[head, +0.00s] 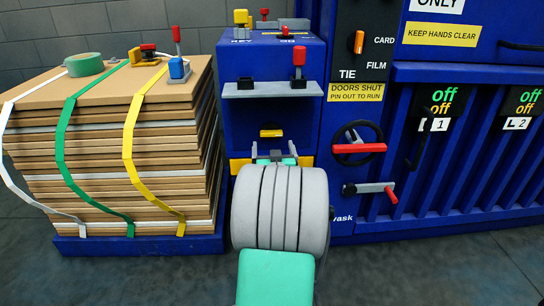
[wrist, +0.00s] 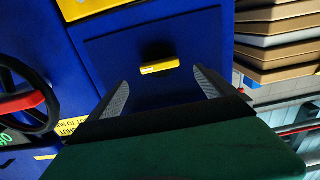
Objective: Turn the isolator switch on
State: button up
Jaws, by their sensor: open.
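No label reading isolator shows, so I cannot tell for sure which control is the isolator switch. Candidates on the blue machine (head: 340,215) are a red bar handle on a black ring (head: 360,148) and a grey lever with a red end (head: 370,188) below it. An orange selector knob (head: 358,42) sits higher, by the words CARD, FILM and TIE. My gripper (head: 275,153) is open and empty, left of these, facing a blue panel with a yellow handle (head: 271,132). In the wrist view the yellow handle (wrist: 158,66) shows between the fingers, apart from them.
A strapped stack of cardboard (head: 105,150) stands on a blue base at the left. A grey shelf with a red-topped lever (head: 298,62) juts out above my gripper. Doors with "off" signs (head: 442,102) are at the right. The floor in front right is clear.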

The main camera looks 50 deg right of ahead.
aim_at(272, 134)
jog(key=b+x, duration=0.1)
jog(key=x, duration=0.6)
jog(key=shift+w+d+r, duration=0.15)
jog(key=shift+w+d, duration=0.05)
jog(key=shift+d, duration=0.1)
jog(key=c, duration=1.4)
